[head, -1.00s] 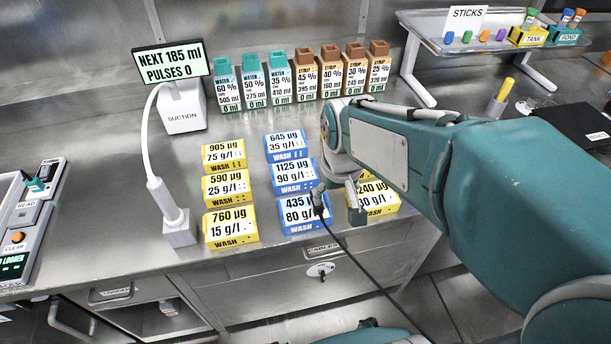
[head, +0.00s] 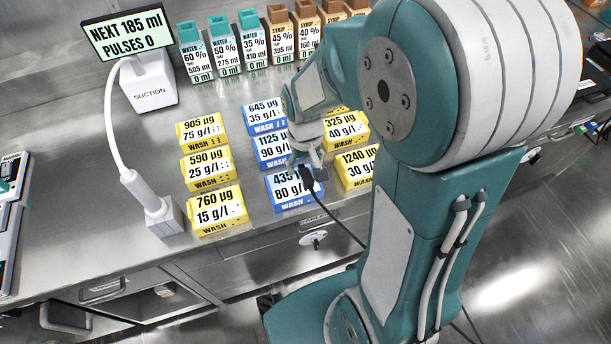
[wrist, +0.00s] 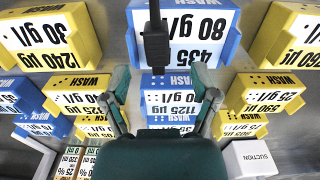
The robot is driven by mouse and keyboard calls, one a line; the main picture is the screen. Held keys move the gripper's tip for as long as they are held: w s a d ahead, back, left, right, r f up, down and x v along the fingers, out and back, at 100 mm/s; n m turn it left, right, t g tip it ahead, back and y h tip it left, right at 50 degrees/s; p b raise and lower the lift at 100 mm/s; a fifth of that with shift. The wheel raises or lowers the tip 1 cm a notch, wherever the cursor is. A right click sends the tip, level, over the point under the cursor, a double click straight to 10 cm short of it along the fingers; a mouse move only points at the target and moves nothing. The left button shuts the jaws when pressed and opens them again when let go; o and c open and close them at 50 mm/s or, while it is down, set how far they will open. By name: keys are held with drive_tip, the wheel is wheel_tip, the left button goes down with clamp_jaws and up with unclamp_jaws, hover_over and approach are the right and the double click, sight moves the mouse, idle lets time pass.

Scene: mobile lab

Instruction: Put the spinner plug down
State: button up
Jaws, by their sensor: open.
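The spinner plug (head: 307,178) is a black plug with a black cable. It shows at the front blue wash box marked 435 (head: 290,200), and its cable trails forward over the bench edge. In the wrist view the plug (wrist: 155,42) appears in front of the 435 box (wrist: 190,22); I cannot tell whether it rests on the box. My gripper (wrist: 159,76) is open, with one finger on each side of the picture. The plug shows between and beyond the fingertips, with gaps to both. In the head view my gripper (head: 308,158) is just behind the plug.
Yellow wash boxes stand on both sides, such as 760 (head: 215,208) and 1240 (head: 356,168). The suction stand (head: 150,92) and its nozzle holder (head: 167,218) are at left. Water and syrup cartons (head: 252,45) line the back. Bare bench lies left of the boxes.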

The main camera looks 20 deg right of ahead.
sight(307, 175)
wheel_tip(307, 175, down, 4)
drive_tip(key=shift+w+d+f, duration=0.1)
drive_tip(key=shift+w, duration=0.05)
clamp_jaws()
drive_tip(key=shift+s, duration=0.2)
